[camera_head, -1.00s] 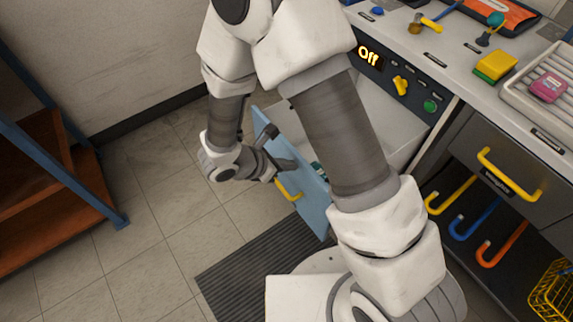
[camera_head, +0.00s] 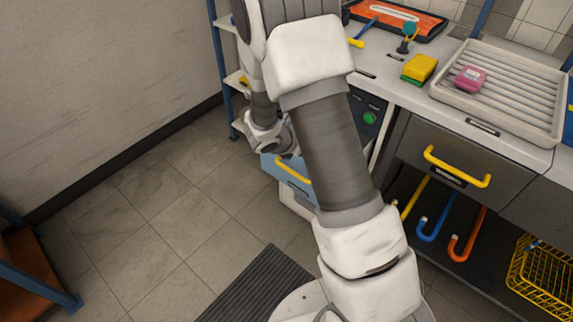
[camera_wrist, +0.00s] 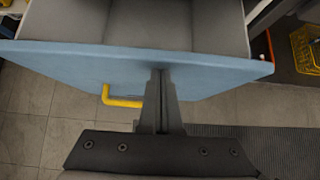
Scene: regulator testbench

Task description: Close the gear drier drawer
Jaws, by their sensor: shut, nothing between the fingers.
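The gear drier drawer has a light blue front (camera_head: 283,172) with a yellow handle (camera_head: 294,172). In the head view it is low on the console, partly hidden by my arm. In the wrist view the blue front (camera_wrist: 215,75) spans the picture, with the grey inside (camera_wrist: 130,25) of the drawer showing behind its top edge, so the drawer is at least partly open. My gripper (camera_wrist: 160,78) is shut and empty, its fingertips at the blue front, right of the yellow handle (camera_wrist: 122,101). I cannot tell whether they touch. The fingers are largely hidden in the head view.
The console's green button (camera_head: 370,118) shows right of my arm. A grey drawer with a yellow handle (camera_head: 457,168) is shut farther right, above hanging hooks and a yellow basket (camera_head: 540,275). A dark floor mat (camera_head: 258,290) lies in front.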

